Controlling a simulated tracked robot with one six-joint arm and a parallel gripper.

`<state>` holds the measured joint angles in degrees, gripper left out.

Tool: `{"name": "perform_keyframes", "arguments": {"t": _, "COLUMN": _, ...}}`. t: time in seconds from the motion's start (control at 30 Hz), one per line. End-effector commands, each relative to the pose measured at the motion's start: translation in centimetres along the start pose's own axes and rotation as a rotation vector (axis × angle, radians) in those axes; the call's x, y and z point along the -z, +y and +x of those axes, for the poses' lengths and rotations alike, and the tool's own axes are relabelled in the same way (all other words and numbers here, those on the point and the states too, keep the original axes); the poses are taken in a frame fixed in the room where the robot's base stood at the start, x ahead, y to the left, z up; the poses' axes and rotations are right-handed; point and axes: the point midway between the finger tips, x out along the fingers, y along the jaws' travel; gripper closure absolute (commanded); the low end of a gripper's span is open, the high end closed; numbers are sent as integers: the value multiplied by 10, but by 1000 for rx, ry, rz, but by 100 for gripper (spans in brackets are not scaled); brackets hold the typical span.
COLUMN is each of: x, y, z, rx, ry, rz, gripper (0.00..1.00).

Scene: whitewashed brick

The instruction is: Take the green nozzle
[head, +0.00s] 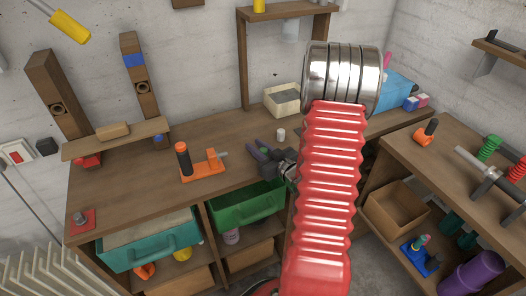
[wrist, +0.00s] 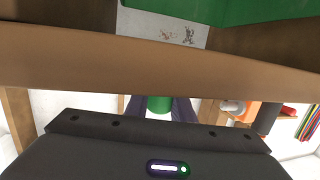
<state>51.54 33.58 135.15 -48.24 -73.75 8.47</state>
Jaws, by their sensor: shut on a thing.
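In the wrist view, the two purple fingers (wrist: 159,108) close from either side on a green cylindrical piece, the green nozzle (wrist: 158,103). Only a short part of the nozzle shows; a brown edge crosses in front of the rest. I cannot make out the nozzle in the head view. My red ribbed arm hides part of the bench there.
The bench (head: 228,139) carries an orange tool (head: 203,166), a small white cylinder (head: 281,134) and a pale box (head: 283,100). A green drawer (head: 246,207) and a teal drawer (head: 150,243) sit below. A second bench (head: 425,160) stands at right.

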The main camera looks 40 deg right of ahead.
Motion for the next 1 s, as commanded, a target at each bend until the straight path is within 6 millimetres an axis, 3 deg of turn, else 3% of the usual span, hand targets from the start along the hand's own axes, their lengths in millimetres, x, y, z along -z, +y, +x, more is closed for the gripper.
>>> {"name": "perform_keyframes", "arguments": {"t": 0.37, "x": 14, "y": 0, "z": -2, "rx": 1, "ry": 2, "rz": -2, "gripper": 100}}
{"name": "perform_keyframes", "arguments": {"t": 1.0, "x": 91, "y": -1, "z": -13, "rx": 2, "ry": 2, "rz": -3, "gripper": 100}}
